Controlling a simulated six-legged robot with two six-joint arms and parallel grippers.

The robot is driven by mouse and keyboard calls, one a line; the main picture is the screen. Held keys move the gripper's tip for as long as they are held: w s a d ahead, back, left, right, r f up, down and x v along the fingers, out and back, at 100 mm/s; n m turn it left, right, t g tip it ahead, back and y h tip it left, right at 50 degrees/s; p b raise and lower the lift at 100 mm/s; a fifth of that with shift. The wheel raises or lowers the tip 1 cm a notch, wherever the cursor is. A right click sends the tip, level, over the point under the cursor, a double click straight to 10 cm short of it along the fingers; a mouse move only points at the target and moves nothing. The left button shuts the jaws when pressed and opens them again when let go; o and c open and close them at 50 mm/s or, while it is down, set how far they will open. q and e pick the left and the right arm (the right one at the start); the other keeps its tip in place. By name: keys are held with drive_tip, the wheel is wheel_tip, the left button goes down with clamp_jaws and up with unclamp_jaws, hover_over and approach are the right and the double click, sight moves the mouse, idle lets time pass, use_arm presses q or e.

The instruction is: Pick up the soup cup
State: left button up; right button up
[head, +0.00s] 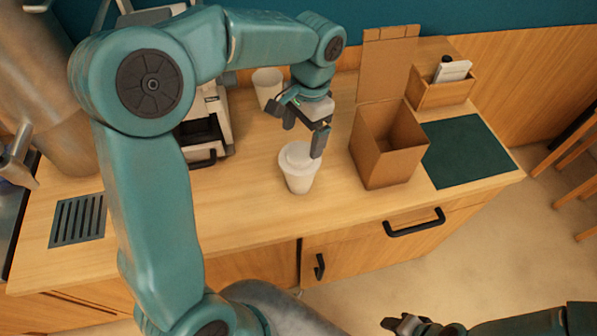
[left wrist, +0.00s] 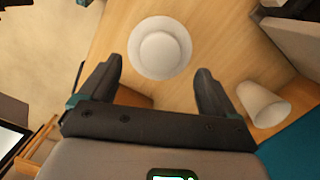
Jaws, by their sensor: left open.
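A white lidded cup (head: 298,168), which I take as the soup cup, stands upright on the wooden counter. In the left wrist view the cup (left wrist: 159,48) shows from above, just beyond and between my fingertips. My left gripper (head: 303,130) is open and empty, just above and behind the cup; it also shows in the left wrist view (left wrist: 160,83). A second white cup (head: 267,87) stands farther back, and it also shows at the right of the left wrist view (left wrist: 262,104). My right gripper (head: 405,323) is low at the bottom edge, away from the counter top; its jaws are unclear.
An open cardboard box (head: 385,160) stands close right of the cup. A dark green mat (head: 466,152) and a wooden holder (head: 443,92) are farther right. A machine (head: 208,125) stands behind left. The counter (head: 250,205) in front is clear.

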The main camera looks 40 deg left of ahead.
sight(300, 152)
use_arm(q)
wheel_tip(300, 152, down, 4)
drive_tip(key=shift+s+f+p, duration=0.1)
drive_tip(key=shift+p, duration=0.2)
drive_tip(key=shift+s+a+f, duration=0.15)
drive_tip(key=shift+f, duration=0.1)
drive_tip(key=shift+c, duration=1)
drive_tip(key=c, duration=0.7)
drive_tip(key=shift+c, duration=0.3)
